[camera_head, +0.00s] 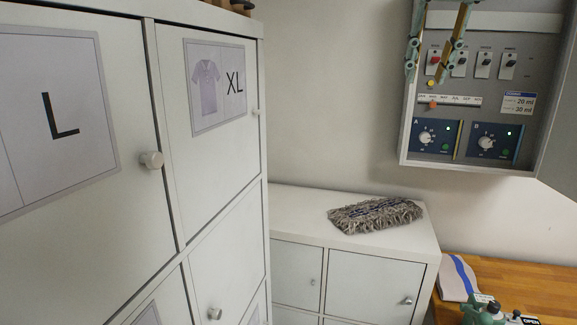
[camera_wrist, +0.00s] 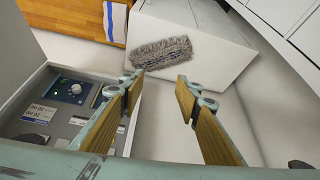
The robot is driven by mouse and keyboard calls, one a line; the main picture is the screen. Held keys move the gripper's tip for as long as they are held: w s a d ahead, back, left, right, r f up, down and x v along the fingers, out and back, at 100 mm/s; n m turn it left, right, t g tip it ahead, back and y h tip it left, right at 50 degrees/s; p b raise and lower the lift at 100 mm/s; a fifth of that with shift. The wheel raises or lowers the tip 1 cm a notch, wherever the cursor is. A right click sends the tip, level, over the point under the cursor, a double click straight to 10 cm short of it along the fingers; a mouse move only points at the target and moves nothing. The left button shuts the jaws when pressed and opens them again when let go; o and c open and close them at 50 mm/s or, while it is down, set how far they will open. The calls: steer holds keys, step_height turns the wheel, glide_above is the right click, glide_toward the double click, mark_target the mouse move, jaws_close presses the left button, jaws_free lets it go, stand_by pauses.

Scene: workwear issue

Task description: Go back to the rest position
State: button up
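My gripper (camera_head: 430,68) is at the top right in the head view, in front of the open control cabinet (camera_head: 405,140) on the wall. Its two wood-faced fingers point downward and stand apart with nothing between them. In the wrist view my gripper (camera_wrist: 160,84) also shows a clear gap between its fingertips. The panel with switches and dials is partly covered by the fingers in the head view. The rest position is not marked in either view.
White lockers labelled L (camera_head: 62,110) and XL (camera_head: 218,85) fill the left, doors shut. A grey mop head (camera_head: 376,215) lies on the low white cabinet (camera_head: 300,210). A wooden table (camera_head: 535,283) holds a striped cloth (camera_head: 457,277) and a green valve (camera_head: 484,311).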

steer(key=s+a+f+b, duration=0.3)
steer(key=s+f, duration=1.1)
steer(key=s+a+f+n+g+b, duration=0.1)
steer(key=s+a+f+b, duration=0.3)
steer(key=s+f, duration=0.9)
steer(key=s+a+f+b, duration=0.3)
steer(key=s+f+b, duration=0.1)
steer(key=s+f, duration=1)
steer(key=shift+s+a+f+n+y, duration=0.2)
steer(key=shift+s+f+n+y, duration=0.2)
steer(key=shift+s, duration=0.75)
